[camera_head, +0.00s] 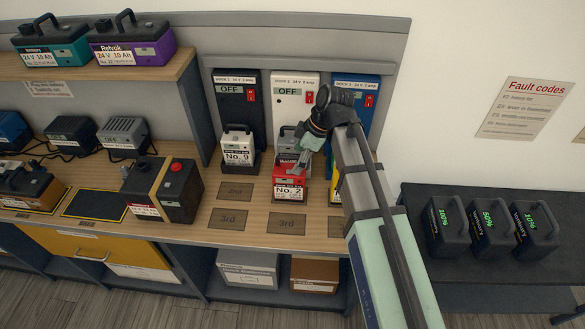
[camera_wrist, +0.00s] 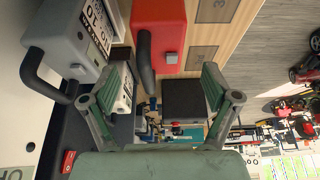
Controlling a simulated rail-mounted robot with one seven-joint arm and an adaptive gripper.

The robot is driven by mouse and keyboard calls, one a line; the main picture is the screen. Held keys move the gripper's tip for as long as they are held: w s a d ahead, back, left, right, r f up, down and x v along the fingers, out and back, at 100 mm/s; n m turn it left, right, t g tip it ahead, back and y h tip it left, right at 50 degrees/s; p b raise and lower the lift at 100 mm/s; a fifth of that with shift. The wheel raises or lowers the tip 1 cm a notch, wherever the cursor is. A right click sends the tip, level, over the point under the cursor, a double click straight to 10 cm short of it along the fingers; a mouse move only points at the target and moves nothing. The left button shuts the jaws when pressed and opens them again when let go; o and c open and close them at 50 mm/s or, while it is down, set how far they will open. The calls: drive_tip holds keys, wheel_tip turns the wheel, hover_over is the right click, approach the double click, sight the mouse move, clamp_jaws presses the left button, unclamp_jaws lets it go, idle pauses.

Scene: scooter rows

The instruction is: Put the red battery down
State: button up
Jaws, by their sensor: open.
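The red battery (camera_head: 290,187), labelled No. 2, stands upright on the wooden bench in front of the white dock (camera_head: 294,104). Any mark beneath it is hidden. In the wrist view the red battery (camera_wrist: 158,12) is at the top, with its black handle (camera_wrist: 146,62) pointing down toward my gripper. My gripper (camera_head: 300,165) is at the top of the red battery, and its fingers (camera_wrist: 150,86) are spread apart with the handle between them. It is not clear whether either finger touches the handle. A grey battery (camera_wrist: 68,32) sits behind it, in the white dock.
A white No. 9 battery (camera_head: 238,150) stands in the left black dock (camera_head: 237,95). A blue dock (camera_head: 357,95) is on the right, partly behind my arm. Bare 2nd (camera_head: 235,191) and 3rd (camera_head: 287,223) plates lie on the bench. A black and brown battery (camera_head: 162,190) stands to the left.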

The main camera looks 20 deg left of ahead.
drive_tip(key=shift+b+v, duration=0.4)
drive_tip(key=shift+v, duration=2.35)
